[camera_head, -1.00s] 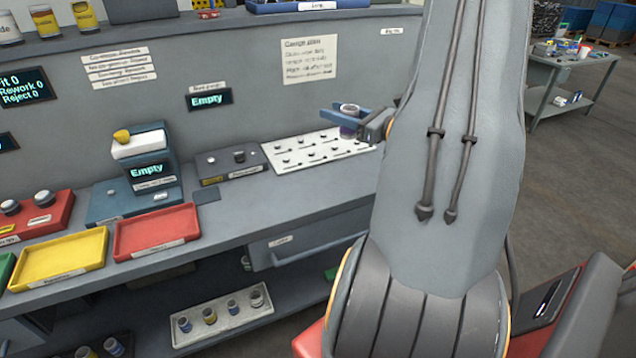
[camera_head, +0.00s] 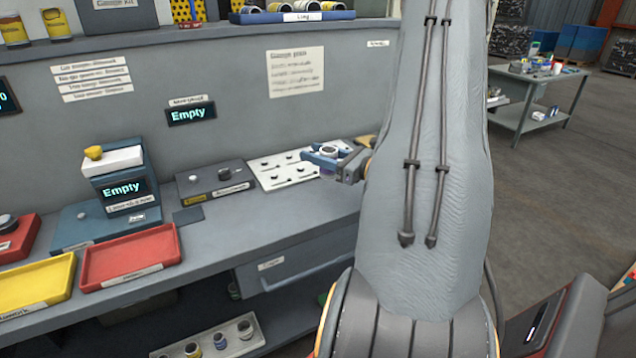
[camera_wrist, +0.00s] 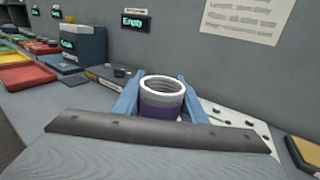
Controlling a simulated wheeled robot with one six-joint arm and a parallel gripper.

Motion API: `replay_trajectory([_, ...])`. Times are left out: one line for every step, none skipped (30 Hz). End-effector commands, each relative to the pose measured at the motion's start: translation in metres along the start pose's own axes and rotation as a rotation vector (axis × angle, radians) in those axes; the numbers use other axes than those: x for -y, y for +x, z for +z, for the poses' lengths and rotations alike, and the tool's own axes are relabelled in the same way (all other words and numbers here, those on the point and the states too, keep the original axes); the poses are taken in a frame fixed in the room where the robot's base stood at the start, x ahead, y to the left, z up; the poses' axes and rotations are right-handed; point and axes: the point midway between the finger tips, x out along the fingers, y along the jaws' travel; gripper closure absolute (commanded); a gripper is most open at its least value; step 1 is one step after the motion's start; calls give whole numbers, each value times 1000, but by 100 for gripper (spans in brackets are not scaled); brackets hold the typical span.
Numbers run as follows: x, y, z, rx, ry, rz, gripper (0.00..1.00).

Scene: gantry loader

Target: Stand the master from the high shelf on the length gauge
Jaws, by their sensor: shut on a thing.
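My gripper (camera_head: 332,152) is shut on a short hollow cylinder with a pale metal rim and a purple band. The cylinder (camera_wrist: 161,98) is upright between the blue fingers in the wrist view. In the head view it appears in front of the white pegged board's right part; its height above the bench is unclear. A dark box with knobs and a yellow label (camera_head: 215,184) stands left of the board, below a wall display reading "Empty" (camera_head: 190,113). A blue device (camera_head: 120,187), also reading "Empty", stands farther left. Small labels are unreadable, so I cannot tell which is the length gauge.
The high shelf holds a blue tray (camera_head: 291,18) of several cylinders. The white board (camera_head: 268,178) carries several small pegs. Red (camera_head: 130,257) and yellow (camera_head: 35,285) trays lie at the bench's front left. A yellow-topped item (camera_wrist: 302,150) is right of the gripper.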

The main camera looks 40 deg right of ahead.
Motion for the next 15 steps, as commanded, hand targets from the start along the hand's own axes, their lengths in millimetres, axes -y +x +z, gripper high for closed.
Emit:
replay_trajectory([0, 0, -7, 1, 2, 0, 96])
replay_trajectory([0, -1, -11, 1, 1, -1, 96])
replay_trajectory([0, -1, -15, 1, 1, -1, 96])
replay_trajectory([0, -1, -19, 2, 2, -1, 96])
replay_trajectory([0, -1, -21, 2, 0, -1, 96])
replay_trajectory([1, -1, -23, 2, -1, -1, 96])
replay_trajectory([1, -1, -24, 2, -2, -1, 96])
replay_trajectory([1, -1, -26, 2, -2, -2, 96])
replay_trajectory([1, -1, -29, 2, -1, -2, 96])
replay_trajectory([1, -1, -31, 2, -1, -2, 96])
replay_trajectory([1, -1, -34, 2, 0, -2, 96])
replay_trajectory([1, -1, -39, 1, 1, -2, 96])
replay_trajectory([1, -2, -44, 1, 2, -2, 96])
replay_trajectory([1, -2, -47, 1, 1, -2, 96])
replay_trajectory([1, -2, -53, 1, 1, -2, 96])
